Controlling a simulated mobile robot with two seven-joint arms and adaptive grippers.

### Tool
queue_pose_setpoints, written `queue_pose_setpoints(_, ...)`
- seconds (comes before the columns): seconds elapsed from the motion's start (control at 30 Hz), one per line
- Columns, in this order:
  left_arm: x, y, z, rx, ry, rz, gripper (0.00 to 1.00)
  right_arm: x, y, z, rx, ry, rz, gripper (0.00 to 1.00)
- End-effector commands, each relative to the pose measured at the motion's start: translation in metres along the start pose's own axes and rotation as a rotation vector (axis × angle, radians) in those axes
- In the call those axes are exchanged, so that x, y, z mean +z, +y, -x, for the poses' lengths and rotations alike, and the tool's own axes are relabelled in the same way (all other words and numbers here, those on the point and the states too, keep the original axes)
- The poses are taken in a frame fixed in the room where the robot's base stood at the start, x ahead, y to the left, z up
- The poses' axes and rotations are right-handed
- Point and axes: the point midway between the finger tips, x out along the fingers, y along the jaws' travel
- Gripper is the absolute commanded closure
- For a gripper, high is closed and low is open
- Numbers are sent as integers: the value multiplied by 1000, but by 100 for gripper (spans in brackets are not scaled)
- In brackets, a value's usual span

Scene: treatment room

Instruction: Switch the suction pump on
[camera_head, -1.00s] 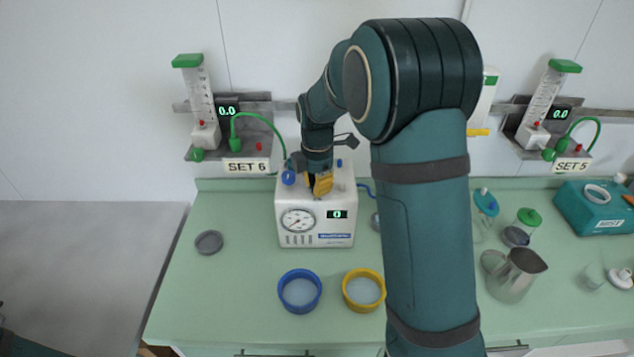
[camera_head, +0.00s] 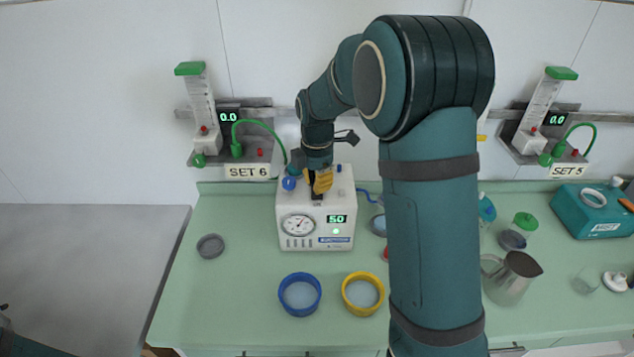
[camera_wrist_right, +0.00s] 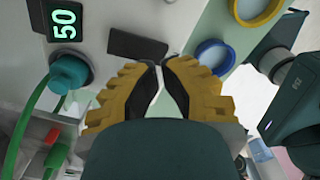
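The suction pump (camera_head: 338,214) is a white box on the green counter, with a round gauge (camera_head: 298,225) and a display (camera_head: 337,219) that reads 50. A green light (camera_head: 336,231) glows below the display. My right gripper (camera_head: 317,192) points down at the pump's top, at a black rocker switch (camera_wrist_right: 137,45). In the wrist view its yellow-and-black fingers (camera_wrist_right: 160,68) are together at the tips, holding nothing, close beside the switch; I cannot tell if they touch it. Only a bit of my left arm shows at the lower left; its gripper is not clearly visible.
A blue ring dish (camera_head: 299,294) and a yellow one (camera_head: 363,292) stand in front of the pump. A grey lid (camera_head: 210,246) lies to its left. A metal jug (camera_head: 513,278) stands at right. Wall flowmeter SET 6 (camera_head: 203,115) hangs behind, left of the pump.

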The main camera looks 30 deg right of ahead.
Motion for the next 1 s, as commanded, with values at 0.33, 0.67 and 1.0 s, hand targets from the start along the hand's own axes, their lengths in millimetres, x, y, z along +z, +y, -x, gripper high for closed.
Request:
queue_pose_setpoints(0.33, -3, 8, 20, 0, 0, 0, 100, 0, 0, 28, 1, 0, 0, 100)
queue_pose_setpoints(0.67, -4, 11, 27, 0, 0, 0, 100, 0, 0, 39, 0, -1, 0, 100)
queue_pose_setpoints(1.0, -4, 10, 27, 0, 0, 0, 100, 0, 0, 38, 1, -1, 0, 100)
